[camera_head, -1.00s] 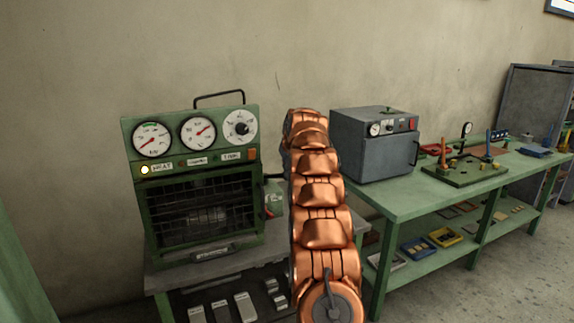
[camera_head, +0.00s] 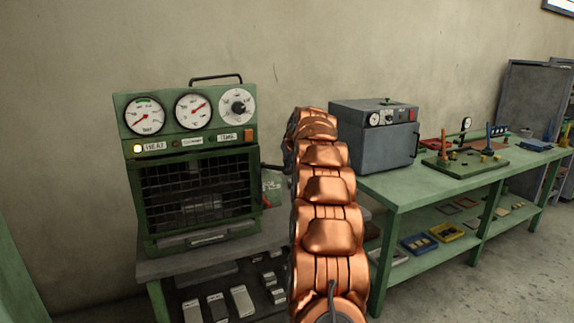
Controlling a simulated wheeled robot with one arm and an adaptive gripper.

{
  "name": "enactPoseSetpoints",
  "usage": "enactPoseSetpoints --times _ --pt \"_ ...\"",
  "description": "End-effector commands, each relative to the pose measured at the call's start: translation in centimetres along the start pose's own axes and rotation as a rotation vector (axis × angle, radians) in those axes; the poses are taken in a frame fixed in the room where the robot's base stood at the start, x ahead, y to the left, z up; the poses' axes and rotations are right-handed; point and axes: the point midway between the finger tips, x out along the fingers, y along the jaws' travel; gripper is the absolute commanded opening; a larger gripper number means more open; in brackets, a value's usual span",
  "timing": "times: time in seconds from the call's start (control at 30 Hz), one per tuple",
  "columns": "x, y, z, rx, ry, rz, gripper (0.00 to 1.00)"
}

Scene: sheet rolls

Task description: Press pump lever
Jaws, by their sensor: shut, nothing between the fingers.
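A green press (camera_head: 131,200) with a barred front stands at the left on a grey-topped stand. Its panel has a left gauge (camera_head: 144,115), a middle gauge (camera_head: 193,111) and a dial (camera_head: 238,106). A lamp by the HEAT label (camera_head: 138,148) glows. A small green unit (camera_head: 271,186) sits right of the press, mostly behind my copper arm. A dark bar (camera_head: 271,167) shows above it; I cannot tell whether it is the pump lever. My arm rises through the middle. My gripper is out of sight, so its contact with any lever cannot be seen.
A grey oven (camera_head: 360,146) stands on the green bench (camera_head: 400,190) to the right, with a green board (camera_head: 465,165) of parts beyond it. Metal blocks (camera_head: 242,301) lie on the shelf under the press. Floor at the lower right is clear.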

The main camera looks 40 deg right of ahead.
Motion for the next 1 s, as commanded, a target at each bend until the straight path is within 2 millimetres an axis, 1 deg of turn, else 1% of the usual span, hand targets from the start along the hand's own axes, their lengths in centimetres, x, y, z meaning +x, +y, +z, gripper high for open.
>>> enactPoseSetpoints --times 0.03,0.73,1.0 --pt "0.6 -0.2 1.0 0.002 0.004 -0.002 0.00" --pt "2.7 -1.1 5.6 0.019 0.162 0.016 0.00" --pt "4.0 -1.6 7.6 0.028 0.224 0.020 0.00"
